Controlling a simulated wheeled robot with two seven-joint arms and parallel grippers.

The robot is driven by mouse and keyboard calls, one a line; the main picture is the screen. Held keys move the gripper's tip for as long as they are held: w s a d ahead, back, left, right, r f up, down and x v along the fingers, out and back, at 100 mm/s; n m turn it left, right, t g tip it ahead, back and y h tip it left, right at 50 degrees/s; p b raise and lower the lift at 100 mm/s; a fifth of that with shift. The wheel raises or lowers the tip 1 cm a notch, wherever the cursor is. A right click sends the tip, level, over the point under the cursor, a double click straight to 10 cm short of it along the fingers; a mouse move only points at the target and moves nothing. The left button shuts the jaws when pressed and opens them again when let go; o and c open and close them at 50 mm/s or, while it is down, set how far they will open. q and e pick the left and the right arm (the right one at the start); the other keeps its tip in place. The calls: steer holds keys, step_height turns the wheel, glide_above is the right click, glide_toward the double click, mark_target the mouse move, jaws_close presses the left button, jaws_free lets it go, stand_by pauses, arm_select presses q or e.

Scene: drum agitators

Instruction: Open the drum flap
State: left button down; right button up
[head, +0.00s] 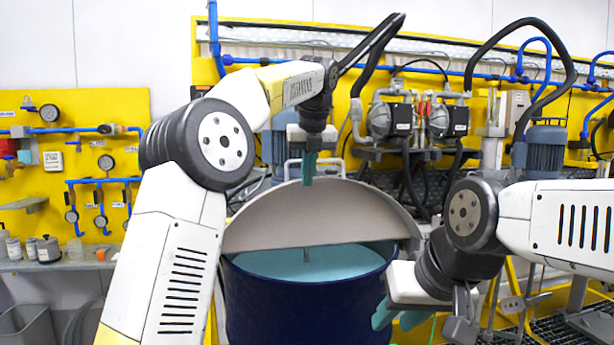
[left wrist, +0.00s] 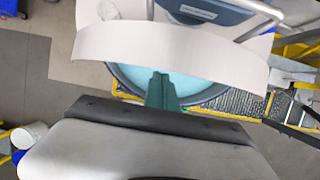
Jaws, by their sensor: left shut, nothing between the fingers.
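The dark blue drum (head: 300,310) stands in the middle of the head view, with light blue content (head: 310,263) showing through its open front half. The grey half-round drum flap (head: 290,222) stands raised, rounded edge up, straight edge across the drum. It shows as a pale curved band in the left wrist view (left wrist: 190,50). My left gripper (head: 308,182) is shut and empty, pointing down at the flap's top edge; I cannot tell whether it touches. Its teal fingers show in the left wrist view (left wrist: 161,80). My right gripper (head: 396,317) is open and empty, right of the drum.
A yellow panel with gauges (head: 105,162) and blue pipes stands at left. Pumps (head: 390,118) and a blue motor (head: 545,148) are behind and to the right. A shelf with jars (head: 48,249) is at far left. A white bucket (left wrist: 28,135) stands on the floor.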

arm_select(q)
steer(key=w+a+v, duration=0.1)
steer(key=v, duration=0.5)
steer(key=s+a+r+n, duration=0.1)
steer(key=s+a+n, duration=0.4)
steer(key=s+n, duration=0.25)
steer(key=s+a+f+n+t+h, duration=0.1)
steer(key=s+a+f+n, duration=0.3)
steer(key=s+f+n, duration=0.7)
steer(key=s+a+f+n+t+h, duration=0.1)
steer(key=s+a+f+n, duration=0.4)
steer(key=s+f+n, duration=0.6)
step_height(320, 180, down, 2)
steer(key=n+h, duration=0.1)
steer(key=n, duration=0.2)
steer(key=shift+s+a+n, duration=0.3)
steer(key=shift+n, duration=0.05)
